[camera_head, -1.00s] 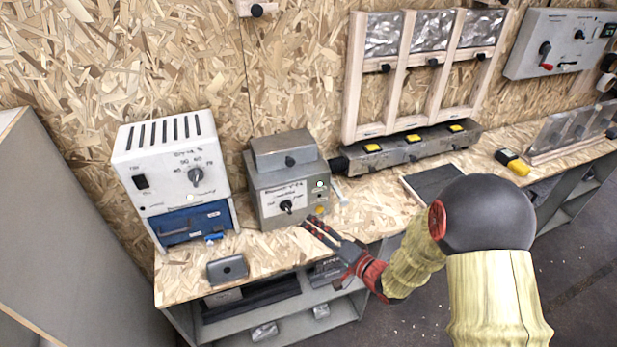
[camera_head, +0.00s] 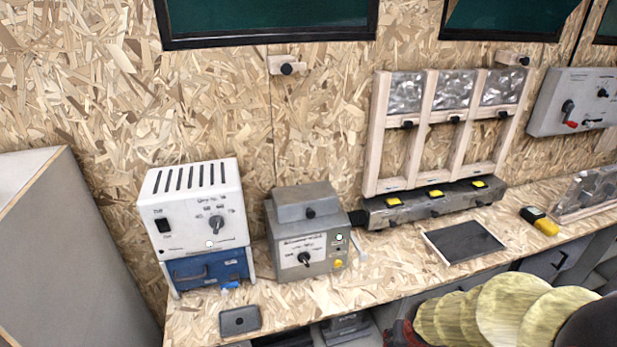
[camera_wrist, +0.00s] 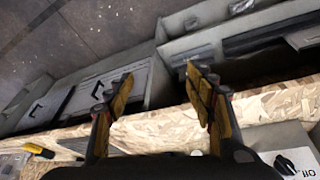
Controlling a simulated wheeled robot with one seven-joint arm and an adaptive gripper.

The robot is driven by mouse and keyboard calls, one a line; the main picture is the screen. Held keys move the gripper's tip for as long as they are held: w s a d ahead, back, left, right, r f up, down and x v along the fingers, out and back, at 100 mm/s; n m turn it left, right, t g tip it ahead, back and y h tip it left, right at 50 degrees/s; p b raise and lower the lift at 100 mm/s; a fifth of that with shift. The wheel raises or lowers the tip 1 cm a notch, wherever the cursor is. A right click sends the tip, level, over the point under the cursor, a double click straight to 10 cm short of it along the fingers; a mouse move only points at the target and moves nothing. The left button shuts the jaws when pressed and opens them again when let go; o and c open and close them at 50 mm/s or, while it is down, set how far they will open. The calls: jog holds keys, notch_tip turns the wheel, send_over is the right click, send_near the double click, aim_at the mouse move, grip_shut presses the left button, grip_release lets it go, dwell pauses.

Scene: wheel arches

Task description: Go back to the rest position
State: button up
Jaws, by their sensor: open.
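My gripper (camera_wrist: 160,95) shows in the wrist view with its two fingers spread apart and nothing between them. It hangs over the front edge of the wooden workbench (camera_wrist: 270,101), with the cabinet fronts and grey floor beyond. In the head view the fingers are out of sight. Only part of my arm shows at the lower right, in front of the bench.
A white control box (camera_head: 195,205) and a grey control box (camera_head: 308,240) stand on the bench. A dark plate (camera_head: 463,242) and a yellow-black device (camera_head: 539,221) lie further right. A tall grey cabinet (camera_head: 75,255) stands left.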

jog(key=s+a+r, duration=0.2)
jog(key=s+r, duration=0.3)
jog(key=r, duration=0.3)
jog(key=s+a+r+t, duration=0.1)
jog(key=s+a+r, duration=0.1)
jog(key=s+r, duration=0.3)
jog(key=s+a+r+n+y, duration=0.1)
jog(key=s+r, duration=0.4)
jog(key=r, duration=0.7)
jog(key=shift+a+r+t, duration=0.35)
jog(key=shift+a+t, duration=0.05)
jog(key=shift+a, duration=0.05)
